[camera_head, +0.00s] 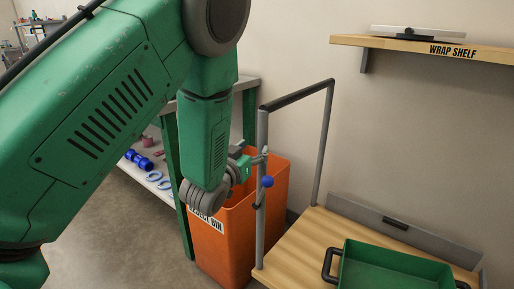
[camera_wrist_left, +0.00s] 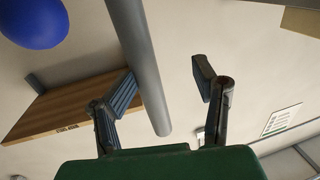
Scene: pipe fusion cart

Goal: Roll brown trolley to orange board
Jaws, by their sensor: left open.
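The brown trolley has a light wooden deck (camera_head: 318,240) and a grey tubular push handle (camera_head: 297,97) standing at its left end. My left gripper (camera_head: 258,160) is open beside the handle's near post, close to a blue ball knob (camera_head: 267,182) on it. In the left wrist view the grey post (camera_wrist_left: 140,60) runs between the spread fingers of my gripper (camera_wrist_left: 163,83); I cannot tell whether it touches a finger. The blue knob (camera_wrist_left: 32,22) is at the upper left there. No orange board is visible. My right gripper is not in view.
A green tray (camera_head: 395,268) with dark handles sits on the trolley. An orange reject bin (camera_head: 223,245) stands just left of the trolley, by a bench (camera_head: 150,180) holding blue parts. A wrap shelf (camera_head: 430,47) is on the wall. Open floor (camera_head: 120,255) lies at lower left.

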